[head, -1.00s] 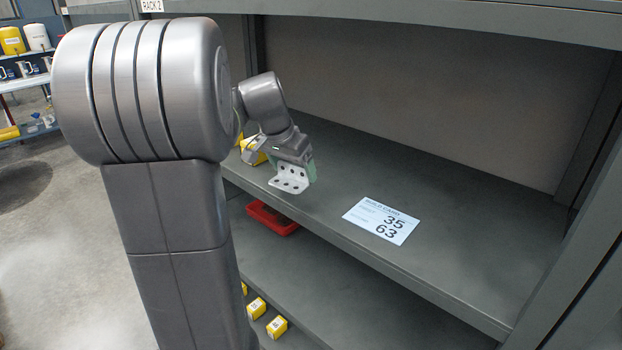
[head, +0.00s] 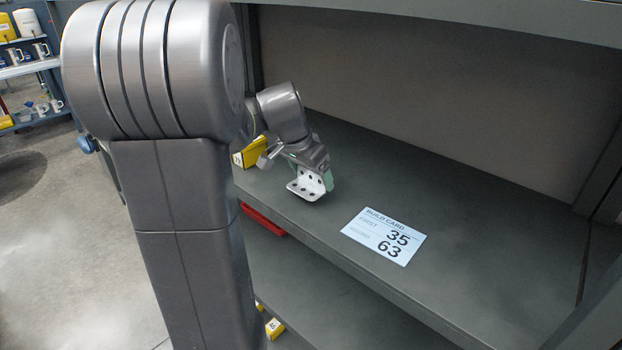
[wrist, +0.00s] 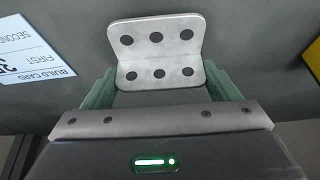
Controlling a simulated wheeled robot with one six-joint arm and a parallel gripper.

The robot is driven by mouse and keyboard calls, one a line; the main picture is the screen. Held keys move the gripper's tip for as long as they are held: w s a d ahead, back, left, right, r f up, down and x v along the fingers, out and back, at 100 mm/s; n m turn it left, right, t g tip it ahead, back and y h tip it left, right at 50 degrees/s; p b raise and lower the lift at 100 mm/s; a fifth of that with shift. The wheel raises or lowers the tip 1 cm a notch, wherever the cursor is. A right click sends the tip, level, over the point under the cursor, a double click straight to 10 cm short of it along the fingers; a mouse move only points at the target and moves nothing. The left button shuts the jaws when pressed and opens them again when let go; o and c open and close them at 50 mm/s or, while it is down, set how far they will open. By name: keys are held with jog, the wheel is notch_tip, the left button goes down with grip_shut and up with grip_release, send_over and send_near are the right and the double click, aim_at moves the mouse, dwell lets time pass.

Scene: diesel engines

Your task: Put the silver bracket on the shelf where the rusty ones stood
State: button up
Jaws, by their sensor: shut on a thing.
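The silver bracket (head: 308,184) is an L-shaped plate with several round holes. My gripper (head: 318,176) is shut on it, with green finger pads at its sides. In the head view the bracket is at the left part of the upper shelf (head: 470,215), close to the shelf surface. I cannot tell whether it touches the shelf. The wrist view shows the bracket (wrist: 157,50) upright between the green fingers (wrist: 160,92), its holed faces toward the camera. No rusty brackets show on this shelf.
A build card (head: 384,236) reading 35 and 63 lies right of the bracket. A yellow box (head: 251,153) stands behind my gripper to the left. A red tray (head: 263,219) and a small yellow box (head: 274,328) are on the lower shelf. The right of the upper shelf is clear.

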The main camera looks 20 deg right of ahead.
aim_at(298, 193)
jog(key=shift+f, duration=0.95)
jog(key=shift+f, duration=0.2)
jog(key=o, duration=1.1)
jog(key=shift+r, duration=0.15)
jog(key=b+v, duration=0.1)
jog(key=v, duration=1.1)
